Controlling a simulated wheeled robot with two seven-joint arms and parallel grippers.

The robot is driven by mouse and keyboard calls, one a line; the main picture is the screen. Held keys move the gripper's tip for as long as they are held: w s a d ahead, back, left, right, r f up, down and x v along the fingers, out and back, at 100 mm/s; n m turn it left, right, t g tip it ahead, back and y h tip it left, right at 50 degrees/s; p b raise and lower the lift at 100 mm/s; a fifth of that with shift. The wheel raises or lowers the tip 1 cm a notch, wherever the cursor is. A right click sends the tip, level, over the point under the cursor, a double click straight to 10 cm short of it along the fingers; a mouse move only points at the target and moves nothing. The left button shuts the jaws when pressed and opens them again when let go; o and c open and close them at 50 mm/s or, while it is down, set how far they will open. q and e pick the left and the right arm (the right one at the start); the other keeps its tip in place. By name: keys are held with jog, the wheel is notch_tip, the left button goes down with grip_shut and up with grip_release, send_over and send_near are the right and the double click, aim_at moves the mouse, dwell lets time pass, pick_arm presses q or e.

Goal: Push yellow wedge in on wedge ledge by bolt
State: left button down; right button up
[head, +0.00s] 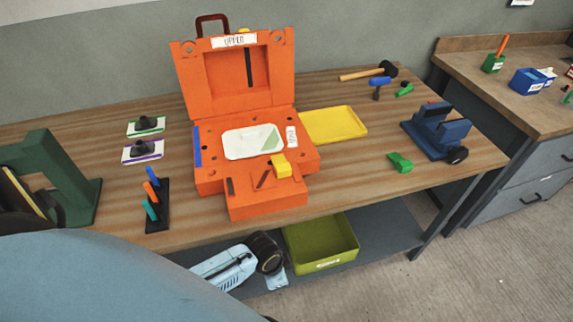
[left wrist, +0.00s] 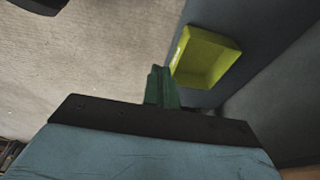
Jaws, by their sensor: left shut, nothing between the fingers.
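The yellow wedge (head: 282,168) sits at the front right of the orange lower mould (head: 213,178), beside the projecting front step (head: 266,203). Its exact seating cannot be told at this size. Dark slots or bars show on the front step near it; I cannot tell which is the bolt. The orange lid, labelled UPPER, (head: 237,85) stands open behind. My left gripper shows in the left wrist view as dark green fingers (left wrist: 161,76), shut and empty, apart from the mould. My left gripper's fingers are not clear in the head view. My right gripper is not in view.
A yellow tray (head: 345,125) lies right of the mould. A blue clamp-like device (head: 437,135) and green piece (head: 399,162) lie farther right. A tool rack (head: 157,215) stands left. An olive bin (head: 320,262), also in the left wrist view (left wrist: 228,50), sits on the lower shelf.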

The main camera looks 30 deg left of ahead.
pick_arm(q)
jog(key=w+d+r+m+p, duration=0.1)
jog(key=w+d+r+m, duration=0.2)
jog(key=r, duration=0.8)
notch_tip(320, 180, up, 20)
jog(key=m+g+y+p, duration=0.1)
jog(key=m+g+p, duration=0.1)
jog(key=m, duration=1.2)
send_over(287, 182)
jog(key=s+d, duration=0.2)
jog(key=d, duration=0.1)
jog(key=f, duration=1)
jog(key=shift+s+d, duration=0.2)
jog(key=shift+s, duration=0.05)
jog(key=w+a, duration=0.2)
jog(key=shift+a, duration=0.4)
jog(key=shift+w+a, duration=0.25)
